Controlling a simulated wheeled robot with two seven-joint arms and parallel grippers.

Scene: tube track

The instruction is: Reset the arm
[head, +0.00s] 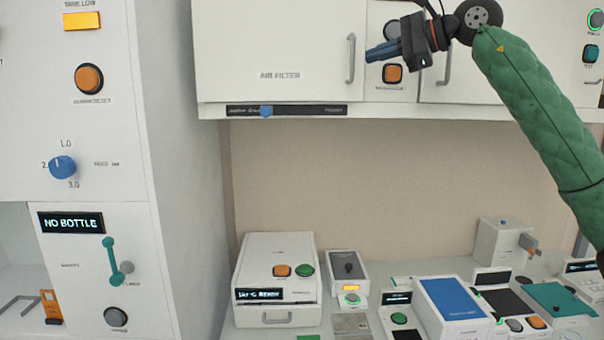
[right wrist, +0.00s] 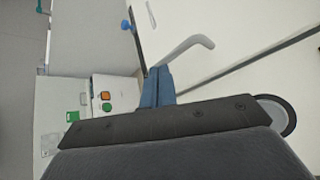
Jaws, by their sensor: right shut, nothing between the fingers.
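My right arm, in a green quilted sleeve, comes in from the right in the head view. Its gripper (head: 374,54) is raised in front of the upper cabinet and points left. The blue fingers are shut with nothing between them. They also show together in the right wrist view (right wrist: 158,86). In the head view the gripper is close to the air filter door's grey handle (head: 350,58) and above an orange button (head: 393,73). I cannot tell whether it touches the cabinet. My left gripper is not in view.
The air filter cabinet (head: 270,40) hangs above the counter, with a slider strip (head: 287,110) below it. A tall white machine (head: 180,180) with a "NO BOTTLE" display (head: 71,223) stands at left. A white box device (head: 277,270) and several small devices fill the counter. The wall between is clear.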

